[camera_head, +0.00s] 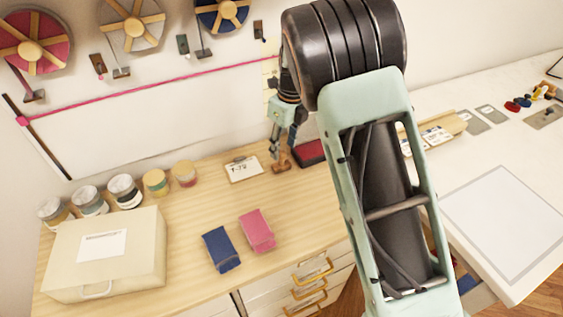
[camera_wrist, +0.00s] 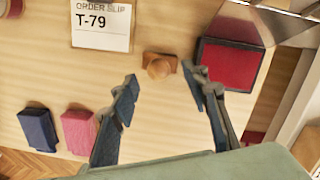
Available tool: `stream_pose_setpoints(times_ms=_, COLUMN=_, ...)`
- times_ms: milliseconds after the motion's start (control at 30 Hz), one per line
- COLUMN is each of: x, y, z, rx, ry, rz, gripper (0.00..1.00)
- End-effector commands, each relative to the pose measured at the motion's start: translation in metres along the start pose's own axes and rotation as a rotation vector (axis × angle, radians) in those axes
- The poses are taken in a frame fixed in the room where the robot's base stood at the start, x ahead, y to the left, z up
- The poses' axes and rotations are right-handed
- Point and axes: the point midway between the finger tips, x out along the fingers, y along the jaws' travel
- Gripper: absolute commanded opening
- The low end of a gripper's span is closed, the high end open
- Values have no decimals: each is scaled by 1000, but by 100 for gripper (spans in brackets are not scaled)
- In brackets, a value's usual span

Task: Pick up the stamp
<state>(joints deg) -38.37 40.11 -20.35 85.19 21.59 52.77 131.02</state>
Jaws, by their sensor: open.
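The stamp (camera_wrist: 159,66) is a small brown wooden piece with a rounded knob. In the wrist view it stands on the wooden table between the order slip and the red ink pad, just beyond my fingertips. In the head view the stamp (camera_head: 281,163) is at the back of the table, right below my gripper (camera_head: 287,146). My gripper (camera_wrist: 162,80) is open and empty, its two dark fingers spread wide with the stamp in line with the gap. I cannot tell the exact height of the fingertips above the stamp.
A red ink pad (camera_wrist: 230,67) lies close to the right finger. An order slip marked T-79 (camera_wrist: 101,27) lies left of the stamp. Blue (camera_head: 220,250) and pink (camera_head: 257,231) folded cloths, a cream box (camera_head: 140,265) and several jars stand left. The table's middle is clear.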

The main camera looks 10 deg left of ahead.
Motion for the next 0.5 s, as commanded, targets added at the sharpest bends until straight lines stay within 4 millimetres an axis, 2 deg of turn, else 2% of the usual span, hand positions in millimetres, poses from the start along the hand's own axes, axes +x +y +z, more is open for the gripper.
stream_pose_setpoints(times_ms=200, x=32, y=2, z=1, rx=2, ry=3, rz=2, gripper=42)
stream_pose_setpoints(times_ms=500, x=39, y=2, z=2, rx=1, ry=-1, rz=0, gripper=42)
